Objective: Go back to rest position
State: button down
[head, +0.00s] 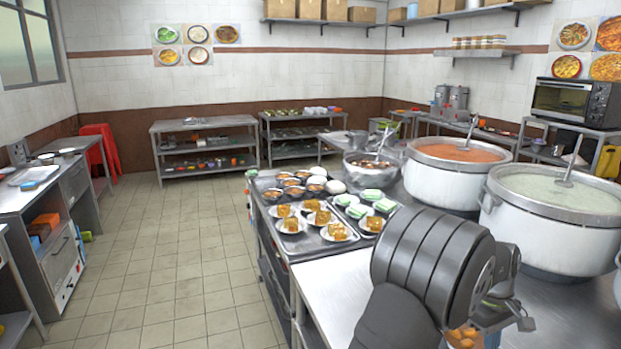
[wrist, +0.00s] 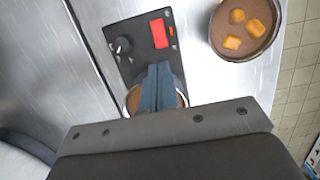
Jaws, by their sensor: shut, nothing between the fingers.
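My gripper (wrist: 158,85) shows in the wrist view with its two blue-grey fingers together and nothing between them. It is above a steel counter (wrist: 50,45), over the lower edge of a black control panel with a knob and a red display (wrist: 160,33). A round container with brown contents (wrist: 130,100) is partly hidden behind the fingers. In the head view my arm fills the lower right and hides the fingertips.
A bowl with orange cubes (wrist: 243,42) sits right of the panel in the wrist view. In the head view, two large stockpots, one orange (head: 440,185) and one pale green (head: 540,232), stand behind my arm. Plated food fills the counter to the left. The tiled floor (head: 180,250) is clear.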

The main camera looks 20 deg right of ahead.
jog(key=v, duration=0.7)
dwell(0.3)
